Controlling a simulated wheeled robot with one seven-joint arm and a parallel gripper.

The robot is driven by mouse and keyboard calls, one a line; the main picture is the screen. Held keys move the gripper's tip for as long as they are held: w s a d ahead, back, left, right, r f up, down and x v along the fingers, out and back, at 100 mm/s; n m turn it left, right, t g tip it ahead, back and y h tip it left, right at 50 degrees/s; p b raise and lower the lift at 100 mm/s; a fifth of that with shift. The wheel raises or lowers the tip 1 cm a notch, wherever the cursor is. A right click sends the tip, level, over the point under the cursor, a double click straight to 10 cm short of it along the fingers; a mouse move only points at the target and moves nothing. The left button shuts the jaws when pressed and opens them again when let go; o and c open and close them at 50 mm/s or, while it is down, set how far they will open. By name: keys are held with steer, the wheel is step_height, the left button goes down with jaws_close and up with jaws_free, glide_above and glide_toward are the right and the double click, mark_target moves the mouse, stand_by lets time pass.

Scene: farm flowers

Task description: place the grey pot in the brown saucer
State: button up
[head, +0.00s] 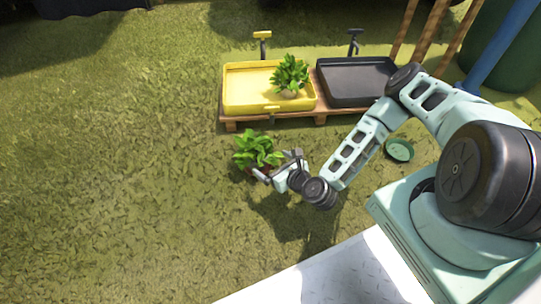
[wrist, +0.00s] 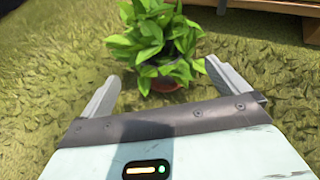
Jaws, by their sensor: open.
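A leafy green plant (head: 256,150) stands on the grass in front of the pallet. Below its leaves a reddish-brown rim (wrist: 160,91) shows in the wrist view, with a small dark grey patch above it. Leaves hide most of the base, so I cannot tell pot from saucer there. My gripper (head: 277,163) is open at the plant's near right side. In the wrist view its fingers spread to either side of the lower plant, and nothing is clamped. A second plant (head: 291,72) stands in the yellow tray, its pot largely hidden by leaves and pale where it shows.
The yellow tray (head: 240,104) and a black tray (head: 345,98) sit on a wooden pallet (head: 232,125). A green round dish (head: 399,150) lies on the grass to the right, beyond my arm. Wooden posts and a green barrel stand at upper right. Grass at left is clear.

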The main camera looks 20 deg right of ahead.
steer(key=s+a+r+n+g+y, duration=0.15)
steer(key=a+r+n+g, duration=0.3)
steer(key=r+n, duration=0.6)
steer(key=s+a+r+n+g+y, duration=0.15)
steer(key=a+r+n+g, duration=0.35)
steer(key=n, duration=1)
steer(key=s+d+r+n+g+h, duration=0.1)
steer(key=s+r+n+g+h, duration=0.2)
steer(key=s+r+n, duration=1.2)
steer(key=s+r+h, duration=0.2)
steer(key=s+r, duration=0.3)
steer(key=r, duration=0.1)
steer(key=shift+s+r+h, duration=0.15)
steer(key=shift+s+h, duration=0.05)
steer(key=shift+h, duration=0.1)
steer(key=shift+g, duration=0.25)
step_height(320, 180, up, 53)
steer(key=p, duration=5.3)
